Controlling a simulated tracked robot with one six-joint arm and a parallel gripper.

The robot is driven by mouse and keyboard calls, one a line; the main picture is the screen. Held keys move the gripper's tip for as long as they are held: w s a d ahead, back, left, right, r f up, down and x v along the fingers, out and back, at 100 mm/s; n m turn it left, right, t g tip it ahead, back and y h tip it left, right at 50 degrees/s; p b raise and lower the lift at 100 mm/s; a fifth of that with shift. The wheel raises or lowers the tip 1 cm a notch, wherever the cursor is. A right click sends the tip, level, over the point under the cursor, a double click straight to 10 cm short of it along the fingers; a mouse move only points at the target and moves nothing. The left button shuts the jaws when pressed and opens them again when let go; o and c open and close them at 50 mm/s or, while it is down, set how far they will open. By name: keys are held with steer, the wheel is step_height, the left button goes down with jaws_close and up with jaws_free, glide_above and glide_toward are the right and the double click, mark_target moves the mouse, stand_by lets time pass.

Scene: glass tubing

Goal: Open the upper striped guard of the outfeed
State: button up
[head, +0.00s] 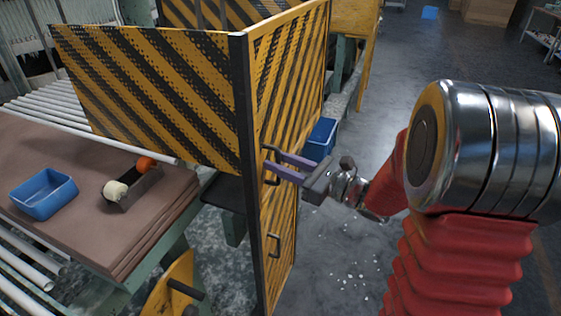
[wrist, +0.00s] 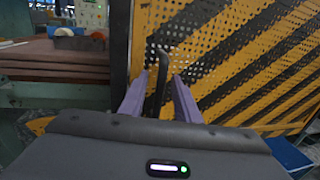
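The upper striped guard (head: 290,75) is a perforated yellow and black panel on the right side of the dark corner post (head: 246,130); it appears shut. It fills the right of the wrist view (wrist: 240,70). Its dark handle (wrist: 161,80) stands near the post-side edge, low on the panel. My gripper (head: 272,164) is at this handle. Its purple fingers (wrist: 159,76) are open on either side of the handle, with a gap visible on both sides. Whether the fingertips touch the panel cannot be told.
A lower striped panel (head: 281,235) with its own handle (head: 273,246) is below. Another striped panel (head: 150,90) extends left from the post. A brown stack (head: 60,150) carries a blue tray (head: 44,194). A blue bin (head: 321,137) stands behind my gripper. The floor (head: 350,260) at right is mostly clear.

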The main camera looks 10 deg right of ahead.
steer(key=shift+w+a, duration=0.2)
steer(key=shift+w, duration=0.05)
jaws_close()
stand_by(0.5)
